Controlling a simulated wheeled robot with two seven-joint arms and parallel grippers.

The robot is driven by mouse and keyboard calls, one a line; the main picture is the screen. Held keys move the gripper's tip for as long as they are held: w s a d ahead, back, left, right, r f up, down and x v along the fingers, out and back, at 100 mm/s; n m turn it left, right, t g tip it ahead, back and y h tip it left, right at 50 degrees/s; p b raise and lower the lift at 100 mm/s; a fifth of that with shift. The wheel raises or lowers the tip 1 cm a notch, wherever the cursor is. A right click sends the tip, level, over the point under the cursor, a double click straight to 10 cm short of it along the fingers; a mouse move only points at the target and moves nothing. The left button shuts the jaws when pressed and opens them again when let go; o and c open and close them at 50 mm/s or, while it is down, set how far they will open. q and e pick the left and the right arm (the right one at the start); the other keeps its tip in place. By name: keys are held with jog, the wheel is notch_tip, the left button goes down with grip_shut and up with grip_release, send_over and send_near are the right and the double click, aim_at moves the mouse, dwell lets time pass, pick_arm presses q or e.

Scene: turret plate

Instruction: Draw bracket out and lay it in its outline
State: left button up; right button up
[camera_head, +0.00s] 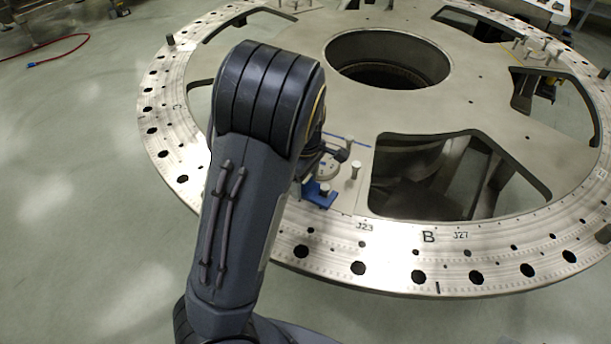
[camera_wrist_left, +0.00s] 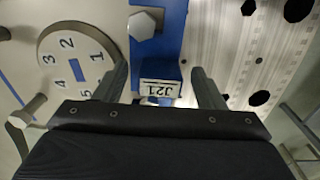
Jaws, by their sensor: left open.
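The blue bracket (camera_head: 320,194) sits on the turret plate (camera_head: 400,258), near the edge of a large cutout. In the left wrist view the bracket (camera_wrist_left: 172,45) runs up the picture, with a white J21 label (camera_wrist_left: 160,90) at its near end. My left gripper (camera_wrist_left: 158,72) is open, one finger on each side of the labelled end; I cannot tell whether they touch it. In the head view my own arm hides most of this gripper. A thin blue line (camera_head: 345,138) shows on the plate; I cannot tell if it belongs to the outline. My right gripper is not in view.
A white numbered dial (camera_wrist_left: 75,60) lies left of the bracket in the wrist view. A hex-headed post (camera_wrist_left: 142,25) stands at the bracket, and another post (camera_head: 355,170) stands nearby. The plate has a round central opening (camera_head: 388,60) and large cutouts.

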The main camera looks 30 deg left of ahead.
pick_arm(q)
jog(key=shift+c, duration=0.2)
jog(key=c, duration=1.3)
jog(key=shift+s+r, duration=0.1)
jog(key=shift+s, duration=0.2)
jog(key=shift+s+p, duration=0.3)
jog(key=shift+p, duration=0.15)
jog(key=shift+s+r, duration=0.1)
jog(key=shift+s, duration=0.3)
jog(key=shift+s+a+p, duration=0.15)
jog(key=shift+s+p, duration=0.7)
jog(key=shift+s, duration=0.7)
